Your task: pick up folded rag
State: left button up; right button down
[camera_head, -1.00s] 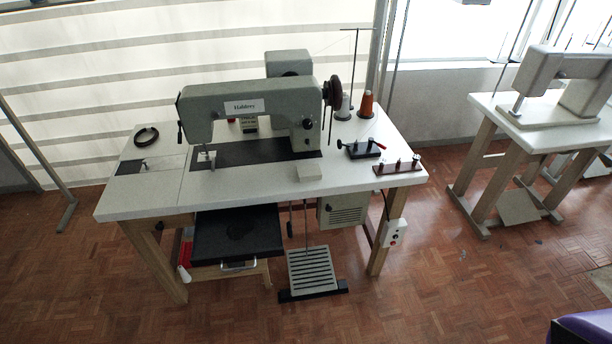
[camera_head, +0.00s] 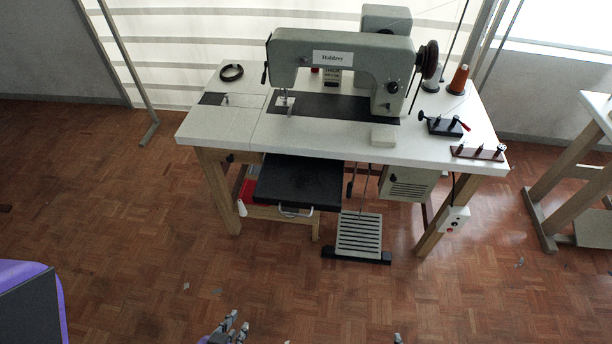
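A small, pale, block-shaped item (camera_head: 383,136) lies on the white sewing table (camera_head: 215,128), in front of the machine's right end. It may be the folded rag, but I cannot make out folds. My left gripper (camera_head: 238,321) shows at the bottom edge, with its two fingers apart and nothing visible between them. It is well short of the table. Only a small tip of my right gripper (camera_head: 397,338) shows at the bottom edge, and the rest is out of frame.
The grey sewing machine (camera_head: 345,60) stands on the table. A black drawer (camera_head: 298,182) juts out below the front edge, with a foot pedal (camera_head: 359,236) beside it. Thread spools (camera_head: 458,80) and a pin rack (camera_head: 478,153) are at the right.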

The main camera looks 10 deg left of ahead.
aim_at(379, 138)
jog(key=i+l+u, duration=0.25)
jog(key=l, duration=0.15)
jog(key=l+u, duration=0.2)
jog(key=l, duration=0.25)
jog(key=l+u, duration=0.25)
jog(key=l, duration=0.2)
jog(key=i, duration=0.05)
